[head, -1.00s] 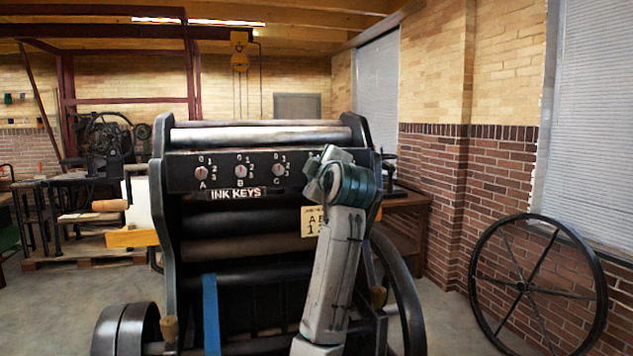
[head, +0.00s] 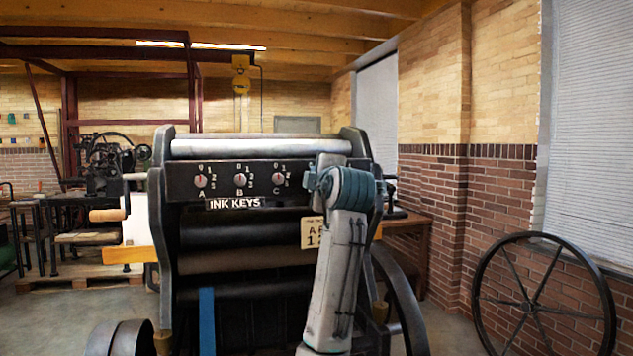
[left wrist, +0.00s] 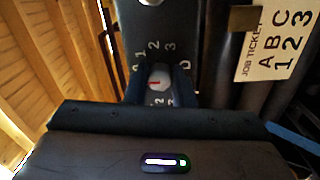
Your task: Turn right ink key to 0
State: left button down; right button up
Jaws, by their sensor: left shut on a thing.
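My arm covers the panel's right end. In the left wrist view a white round key (left wrist: 160,77) with a red mark sits beside a letter that looks like D. Numbers 1, 2 and 3 curve above it. The red mark points roughly left in that view; its exact number is unclear. My left gripper (left wrist: 160,89) is shut on this key, a finger on each side. My right gripper is not in view.
A job ticket (left wrist: 275,45) hangs on the press below the panel, close to my arm; it also shows in the head view (head: 313,233). A large spoked wheel (head: 527,302) leans by the brick wall at right. Floor between wheel and press is clear.

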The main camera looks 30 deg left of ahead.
pick_arm(q)
jog(key=c, duration=1.2)
grip_release()
jog(key=shift+c, duration=0.2)
jog(key=shift+d, duration=0.1)
jog(key=b+v, duration=0.2)
jog(key=v, duration=0.8)
jog(key=shift+s+d, duration=0.15)
jog(key=shift+s, duration=0.2)
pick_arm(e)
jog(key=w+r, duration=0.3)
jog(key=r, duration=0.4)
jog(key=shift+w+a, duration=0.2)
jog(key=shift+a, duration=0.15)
pick_arm(q)
jog(key=shift+f, duration=0.1)
